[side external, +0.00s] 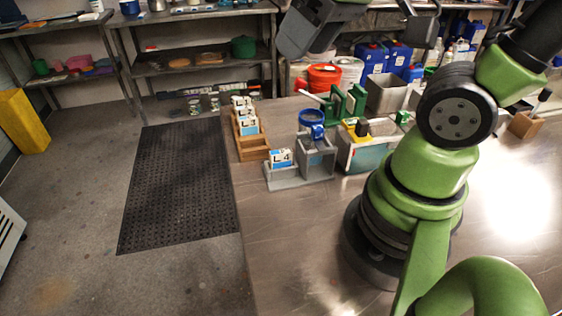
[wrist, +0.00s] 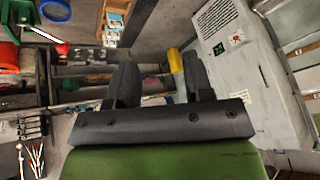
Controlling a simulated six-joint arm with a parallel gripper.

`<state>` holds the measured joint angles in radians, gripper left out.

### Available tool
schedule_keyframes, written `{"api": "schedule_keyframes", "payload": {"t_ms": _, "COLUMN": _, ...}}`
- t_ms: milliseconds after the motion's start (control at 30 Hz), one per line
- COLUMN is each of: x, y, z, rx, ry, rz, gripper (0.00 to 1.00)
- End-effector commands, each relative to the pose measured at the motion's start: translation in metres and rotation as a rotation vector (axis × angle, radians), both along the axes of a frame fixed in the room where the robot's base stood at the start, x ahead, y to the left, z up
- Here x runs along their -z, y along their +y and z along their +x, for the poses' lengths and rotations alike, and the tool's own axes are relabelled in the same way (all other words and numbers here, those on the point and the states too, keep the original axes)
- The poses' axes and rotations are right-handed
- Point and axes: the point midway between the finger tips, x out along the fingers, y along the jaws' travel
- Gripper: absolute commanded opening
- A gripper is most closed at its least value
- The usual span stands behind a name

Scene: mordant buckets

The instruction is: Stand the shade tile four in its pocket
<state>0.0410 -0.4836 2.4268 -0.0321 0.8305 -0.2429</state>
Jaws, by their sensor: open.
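The shade tile four (side external: 281,158) is a white and blue block marked L4. It sits upright in a low grey holder (side external: 288,183) near the table's left edge. To its left is a wooden rack (side external: 254,154) with several similar white tiles standing in its rear pockets; its front pocket looks empty. The rack also shows at the top of the wrist view (wrist: 115,20). My gripper (wrist: 158,72) is open with nothing between its fingers. It is well away from the tile and the rack. The tile is not clearly seen in the wrist view.
A grey bin with pale teal contents (side external: 362,157) and a green stand (side external: 347,102) are to the right. The table's left edge is close beside the rack, with a black floor mat (side external: 182,185) beyond.

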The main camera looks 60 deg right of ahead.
Motion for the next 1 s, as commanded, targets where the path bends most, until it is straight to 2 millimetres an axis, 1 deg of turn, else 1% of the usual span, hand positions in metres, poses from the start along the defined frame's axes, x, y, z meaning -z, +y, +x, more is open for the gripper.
{"api": "schedule_keyframes", "payload": {"t_ms": 33, "x": 0.011, "y": -0.006, "z": 0.012, "rx": -0.061, "ry": 0.052, "rz": -0.052, "gripper": 0.47}}
{"api": "schedule_keyframes", "payload": {"t_ms": 167, "x": 0.041, "y": -0.021, "z": 0.039, "rx": -0.259, "ry": 0.159, "rz": -0.173, "gripper": 0.47}}
{"api": "schedule_keyframes", "payload": {"t_ms": 200, "x": 0.052, "y": -0.026, "z": 0.046, "rx": -0.322, "ry": 0.192, "rz": -0.203, "gripper": 0.47}}
{"api": "schedule_keyframes", "payload": {"t_ms": 267, "x": 0.069, "y": -0.033, "z": 0.056, "rx": -0.424, "ry": 0.240, "rz": -0.242, "gripper": 0.47}}
{"api": "schedule_keyframes", "payload": {"t_ms": 300, "x": 0.082, "y": -0.038, "z": 0.061, "rx": -0.490, "ry": 0.271, "rz": -0.264, "gripper": 0.47}}
{"api": "schedule_keyframes", "payload": {"t_ms": 400, "x": 0.111, "y": -0.048, "z": 0.070, "rx": -0.645, "ry": 0.335, "rz": -0.297, "gripper": 0.47}}
{"api": "schedule_keyframes", "payload": {"t_ms": 500, "x": 0.135, "y": -0.055, "z": 0.074, "rx": -0.767, "ry": 0.378, "rz": -0.313, "gripper": 0.47}}
{"api": "schedule_keyframes", "payload": {"t_ms": 633, "x": 0.153, "y": -0.060, "z": 0.076, "rx": -0.863, "ry": 0.406, "rz": -0.321, "gripper": 0.47}}
{"api": "schedule_keyframes", "payload": {"t_ms": 767, "x": 0.168, "y": -0.062, "z": 0.075, "rx": -0.894, "ry": 0.417, "rz": -0.321, "gripper": 0.47}}
{"api": "schedule_keyframes", "payload": {"t_ms": 900, "x": 0.189, "y": -0.061, "z": 0.074, "rx": -0.895, "ry": 0.418, "rz": -0.320, "gripper": 0.47}}
{"api": "schedule_keyframes", "payload": {"t_ms": 1000, "x": 0.200, "y": -0.061, "z": 0.074, "rx": -0.894, "ry": 0.416, "rz": -0.321, "gripper": 0.47}}
